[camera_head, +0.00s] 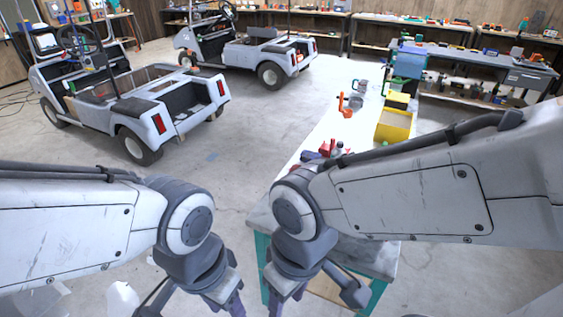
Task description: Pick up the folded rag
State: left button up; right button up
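I cannot make out a folded rag for certain. A small flat bluish patch (213,156) lies on the floor near the nearer cart; it is too small to identify. A pale crumpled-looking shape (122,298) shows at the lower left, partly cut off and unclear. My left gripper (228,301) points down at the bottom edge, left of the workbench. My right gripper (284,296) points down beside it, in front of the bench's near left corner. The fingertips of both run out of the frame, so I cannot see whether they hold anything.
A long white-topped workbench (318,131) with teal legs carries red tools (331,148), an orange tool (346,110) and a yellow bin (393,127). Two white carts (150,95) (245,48) stand at left and back. Shelves line the back wall. The floor between is clear.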

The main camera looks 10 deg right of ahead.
aim_at(306, 156)
jog(key=u, duration=0.75)
jog(key=i, duration=1.25)
jog(key=z, duration=0.45)
jog(key=i, duration=0.6)
jog(key=z, duration=0.55)
